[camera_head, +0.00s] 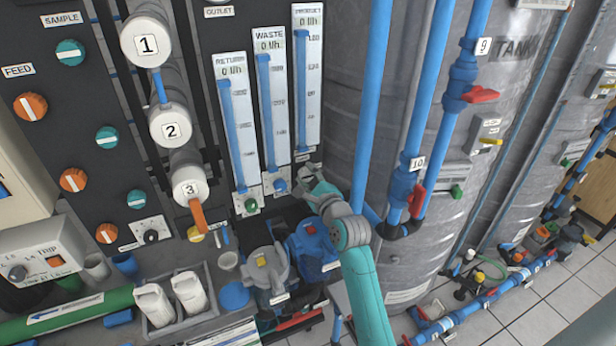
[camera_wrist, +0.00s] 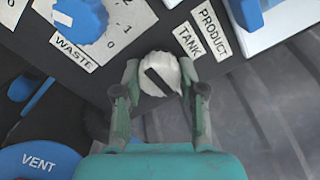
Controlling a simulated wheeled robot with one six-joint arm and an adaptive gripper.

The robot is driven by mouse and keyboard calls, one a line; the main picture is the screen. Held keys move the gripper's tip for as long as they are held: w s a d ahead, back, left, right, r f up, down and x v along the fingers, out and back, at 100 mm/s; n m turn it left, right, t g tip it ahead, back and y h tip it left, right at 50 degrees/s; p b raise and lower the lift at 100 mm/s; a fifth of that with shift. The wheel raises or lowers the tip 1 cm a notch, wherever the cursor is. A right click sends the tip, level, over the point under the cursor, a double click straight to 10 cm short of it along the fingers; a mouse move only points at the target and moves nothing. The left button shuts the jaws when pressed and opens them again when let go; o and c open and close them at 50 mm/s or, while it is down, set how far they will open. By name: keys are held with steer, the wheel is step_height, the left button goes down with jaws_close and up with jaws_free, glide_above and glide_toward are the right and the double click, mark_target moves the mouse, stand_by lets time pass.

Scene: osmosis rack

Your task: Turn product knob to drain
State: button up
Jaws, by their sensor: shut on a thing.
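The product knob (camera_wrist: 160,75) is a small white knob with a black bar in the wrist view. Its bar runs from upper left to lower right. My gripper (camera_wrist: 159,82) is shut on it, with one finger on each side. The labels "TANK" (camera_wrist: 189,40) and "PRODUCT" (camera_wrist: 212,29) sit on the dark panel to the knob's upper right. No drain label is visible. In the head view my gripper (camera_head: 312,183) is at the panel below the product flow meter (camera_head: 306,75), and it hides the knob.
The blue waste knob (camera_wrist: 82,20) is at upper left in the wrist view, with a blue "VENT" part (camera_wrist: 38,162) at lower left. In the head view a blue pump (camera_head: 312,240) stands below my gripper. Vertical blue pipes (camera_head: 371,100) and a grey tank (camera_head: 340,120) are close on the right.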

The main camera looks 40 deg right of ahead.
steer(key=shift+f, duration=0.1)
steer(key=o, duration=1.1)
steer(key=shift+o, duration=0.2)
steer(key=v, duration=1.2)
